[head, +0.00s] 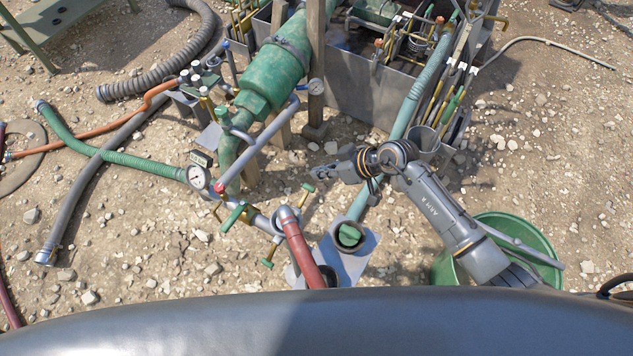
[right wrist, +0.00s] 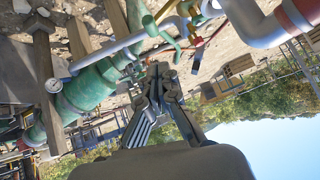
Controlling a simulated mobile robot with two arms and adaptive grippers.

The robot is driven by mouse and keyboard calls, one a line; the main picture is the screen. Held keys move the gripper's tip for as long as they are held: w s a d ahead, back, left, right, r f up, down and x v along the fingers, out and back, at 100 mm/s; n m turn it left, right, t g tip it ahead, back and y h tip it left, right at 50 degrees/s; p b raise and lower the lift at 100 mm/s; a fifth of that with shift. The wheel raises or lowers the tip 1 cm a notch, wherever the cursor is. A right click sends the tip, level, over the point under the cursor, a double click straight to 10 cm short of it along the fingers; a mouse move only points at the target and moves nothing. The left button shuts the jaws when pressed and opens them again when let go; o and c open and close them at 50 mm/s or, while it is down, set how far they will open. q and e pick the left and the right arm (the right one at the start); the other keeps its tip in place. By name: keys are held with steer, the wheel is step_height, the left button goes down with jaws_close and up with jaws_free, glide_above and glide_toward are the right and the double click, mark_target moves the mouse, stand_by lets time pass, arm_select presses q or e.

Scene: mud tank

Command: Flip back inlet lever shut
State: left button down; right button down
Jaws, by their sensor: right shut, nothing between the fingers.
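Several green-handled levers sit on the pipe fitting near the pressure gauge in the head view. One large green lever (head: 232,218) lies left of the red hose joint. A smaller green handle (head: 308,187) is at the upper right of the fitting, and another (head: 267,263) is below it. I cannot tell for sure which is the back inlet lever. My right gripper (head: 316,173) is shut and empty, just right of the upper handle and apparently apart from it. In the right wrist view the gripper (right wrist: 157,72) points toward green levers (right wrist: 151,27) on the pipework. My left gripper is out of view.
A round pressure gauge (head: 199,177) and a red hose (head: 301,252) flank the fitting. The thick green pipe (head: 270,76) stands behind it. A green bucket (head: 518,232) is beside my right arm.

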mark_target(306, 185)
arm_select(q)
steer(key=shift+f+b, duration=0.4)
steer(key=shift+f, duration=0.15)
arm_select(e)
steer(key=shift+s+a+f, duration=0.1)
steer(key=shift+a+f, duration=0.1)
steer(key=shift+f, duration=0.6)
steer(key=shift+w+a+f, duration=0.1)
steer(key=shift+a+f, duration=0.1)
steer(key=shift+f, duration=0.65)
steer(key=shift+s+a+f, duration=0.1)
steer(key=shift+a+f, duration=0.1)
steer(key=shift+f, duration=0.6)
